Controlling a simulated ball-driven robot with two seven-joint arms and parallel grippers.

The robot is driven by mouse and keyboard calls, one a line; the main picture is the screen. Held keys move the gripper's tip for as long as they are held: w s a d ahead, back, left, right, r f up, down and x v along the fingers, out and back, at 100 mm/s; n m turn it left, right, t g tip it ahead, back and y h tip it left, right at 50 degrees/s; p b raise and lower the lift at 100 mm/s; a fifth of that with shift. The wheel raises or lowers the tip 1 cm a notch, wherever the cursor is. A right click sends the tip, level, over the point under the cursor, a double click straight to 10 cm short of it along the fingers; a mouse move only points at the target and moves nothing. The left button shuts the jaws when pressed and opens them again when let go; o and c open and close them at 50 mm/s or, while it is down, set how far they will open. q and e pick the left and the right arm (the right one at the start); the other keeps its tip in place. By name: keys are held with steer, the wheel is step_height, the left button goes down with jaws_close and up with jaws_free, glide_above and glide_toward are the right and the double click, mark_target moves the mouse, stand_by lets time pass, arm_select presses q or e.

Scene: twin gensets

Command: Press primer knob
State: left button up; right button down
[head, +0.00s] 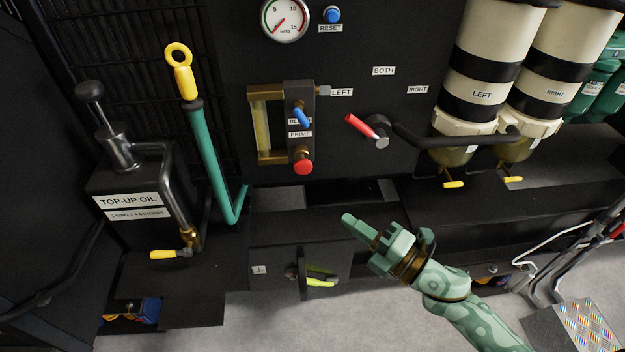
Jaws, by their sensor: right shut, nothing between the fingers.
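The primer knob (303,167) is a red round knob on a brass stem, under the PRIME label (300,134) on the black panel. My right gripper (347,219) is green, shut and empty. In the picture its tips are below and to the right of the red knob, apart from it. A blue lever (301,117) sits just above the PRIME label and partly covers another label. My left gripper is not in view.
A red-handled selector (367,130) and a dark hose are to the right of the knob. Two striped filters (480,75) hang further right. The top-up oil tank (130,190) and a green dipstick tube (207,160) stand at the left. A gauge (285,18) is above.

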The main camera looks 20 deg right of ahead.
steer(key=b, duration=0.1)
glide_toward(298, 171)
steer(key=a, duration=0.4)
steer(key=w, duration=0.3)
steer(key=w+d+b, duration=0.1)
steer(key=w, duration=0.1)
steer(key=shift+r, duration=0.25)
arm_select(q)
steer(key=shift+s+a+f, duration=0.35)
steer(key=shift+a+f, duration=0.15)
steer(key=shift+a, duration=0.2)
arm_select(e)
steer(key=shift+d, duration=0.1)
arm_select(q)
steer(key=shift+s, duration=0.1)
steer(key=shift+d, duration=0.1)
